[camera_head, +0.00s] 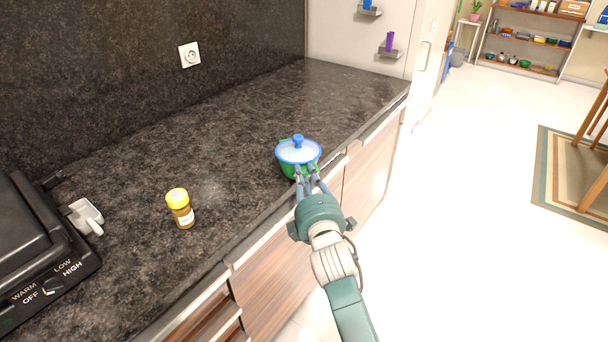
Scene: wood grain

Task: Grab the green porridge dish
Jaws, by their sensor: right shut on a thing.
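The green porridge dish (284,168) is on the dark counter near its front edge. It has a pale lid with a blue rim and a blue knob (298,141) on top. My right gripper (306,172) reaches in from the lower right and is shut on the near side of the dish. The fingers hide part of the dish's front wall. The dish looks upright. I cannot tell whether it is lifted off the counter. My left gripper is not in view.
A spice jar with a yellow cap (180,208) stands on the counter to the left. A black cooking appliance (40,250) with a dial is at the far left. The counter (200,130) behind the dish is clear. A wall socket (189,54) is above. Open floor lies to the right.

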